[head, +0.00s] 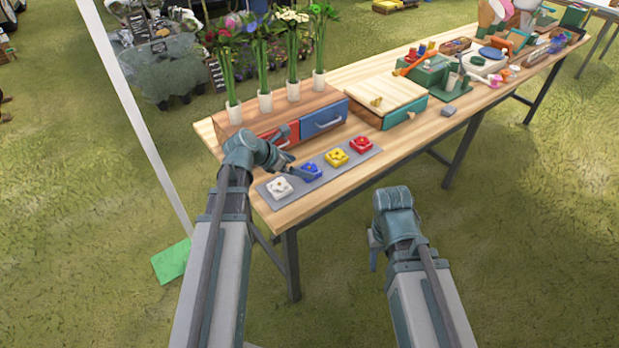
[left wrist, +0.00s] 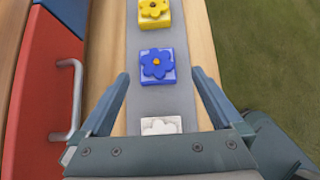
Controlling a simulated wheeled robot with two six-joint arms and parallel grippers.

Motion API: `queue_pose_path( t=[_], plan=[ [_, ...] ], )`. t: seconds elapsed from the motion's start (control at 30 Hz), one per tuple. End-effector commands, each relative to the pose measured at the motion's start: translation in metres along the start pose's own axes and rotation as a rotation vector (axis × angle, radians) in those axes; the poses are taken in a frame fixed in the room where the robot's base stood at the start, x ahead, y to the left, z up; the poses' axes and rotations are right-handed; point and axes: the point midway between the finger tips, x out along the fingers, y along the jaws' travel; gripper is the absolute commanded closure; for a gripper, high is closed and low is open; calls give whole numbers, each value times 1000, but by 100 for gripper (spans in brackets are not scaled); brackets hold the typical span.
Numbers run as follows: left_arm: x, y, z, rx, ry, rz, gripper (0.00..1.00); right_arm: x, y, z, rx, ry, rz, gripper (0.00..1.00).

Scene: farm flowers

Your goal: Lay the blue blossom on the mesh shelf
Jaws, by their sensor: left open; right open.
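The blue blossom (head: 312,173) is a blue flower on a square blue block. It sits on a grey strip (head: 322,172) between a white blossom (head: 279,187) and a yellow one (head: 337,157). In the left wrist view the blue blossom (left wrist: 156,66) lies between the spread fingertips of my left gripper (left wrist: 161,73), which is open and empty. In the head view my left gripper (head: 300,173) is over the strip by the blue blossom. My right gripper (head: 373,248) is open, off the table's front side. I cannot make out a mesh shelf.
A red blossom (head: 361,145) is at the strip's far end. Behind the strip stands a drawer box with a red drawer (head: 281,136) and a blue drawer (head: 323,120), with flower vases on it. A wooden-topped box (head: 390,97) and green tool stand (head: 432,76) are farther right.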

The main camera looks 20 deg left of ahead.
Motion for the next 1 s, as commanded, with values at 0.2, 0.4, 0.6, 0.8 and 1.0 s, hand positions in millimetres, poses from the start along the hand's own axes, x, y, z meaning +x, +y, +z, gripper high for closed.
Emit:
queue_pose_path(
  t=[0.2,0.4,0.6,0.8,1.0],
  plan=[
    [3,0,0,0,0,0,0,2,0,0,0,0,0,50],
    [20,4,-4,1,0,0,0,17,-2,-1,0,0,0,50],
    [49,6,-6,2,0,-1,0,38,-4,-2,-1,0,0,50],
    [54,5,-3,1,0,1,0,40,-4,-2,-1,0,0,50],
    [53,5,-3,1,0,1,16,39,-4,-2,-1,0,0,50]
  ],
)
